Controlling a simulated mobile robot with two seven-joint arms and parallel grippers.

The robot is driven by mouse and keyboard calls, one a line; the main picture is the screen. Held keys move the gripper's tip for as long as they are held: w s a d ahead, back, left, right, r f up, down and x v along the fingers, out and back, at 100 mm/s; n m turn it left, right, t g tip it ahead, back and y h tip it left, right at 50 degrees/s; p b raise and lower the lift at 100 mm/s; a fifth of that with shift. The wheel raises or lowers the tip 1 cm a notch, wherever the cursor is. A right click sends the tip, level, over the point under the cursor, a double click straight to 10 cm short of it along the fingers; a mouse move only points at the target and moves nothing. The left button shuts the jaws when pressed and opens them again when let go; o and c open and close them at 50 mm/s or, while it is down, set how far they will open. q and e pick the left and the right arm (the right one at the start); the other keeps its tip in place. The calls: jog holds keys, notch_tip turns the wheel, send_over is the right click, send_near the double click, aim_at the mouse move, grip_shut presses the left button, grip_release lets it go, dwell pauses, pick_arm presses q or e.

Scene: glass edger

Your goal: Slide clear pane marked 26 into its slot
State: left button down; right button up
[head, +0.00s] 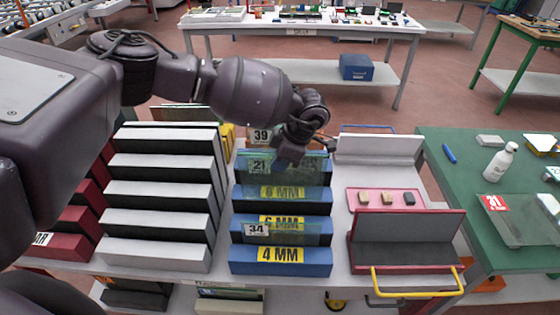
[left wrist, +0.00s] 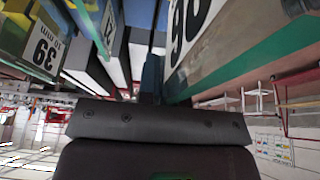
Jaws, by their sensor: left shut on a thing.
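My left gripper (head: 291,158) is shut on a clear pane with a green edge, close up in the left wrist view (left wrist: 235,55). Its black-on-white label is cut off there, so I cannot read the number for certain. In the head view the gripper points down over the blue stepped rack (head: 280,268), beside the pane marked 21 (head: 258,167). The rack's steps carry yellow thickness labels, with 4 MM at the front. A pane marked 34 (head: 257,230) stands in a front slot, and a label 39 (head: 261,136) shows at the back. The target slot cannot be told. My right gripper is not in view.
A white stepped rack (head: 155,255) stands left of the blue one. At right are a pink tray (head: 355,199) with small blocks and a dark red stand (head: 405,262) with a yellow handle. A green table (head: 462,222) holds a white bottle (head: 500,162) and a pane marked 31 (head: 520,222).

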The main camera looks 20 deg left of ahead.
pick_arm(q)
jog(key=b, duration=0.4)
send_over(276, 199)
jog(key=d, duration=0.1)
jog(key=shift+w+f, duration=0.15)
jog(key=shift+f, duration=1.35)
jog(key=shift+w+f, duration=0.1)
jog(key=shift+f, duration=1.35)
jog(key=shift+f+b, duration=0.7)
jog(key=shift+f, duration=0.25)
jog(key=shift+f+b, duration=0.95)
jog(key=shift+f, duration=1.2)
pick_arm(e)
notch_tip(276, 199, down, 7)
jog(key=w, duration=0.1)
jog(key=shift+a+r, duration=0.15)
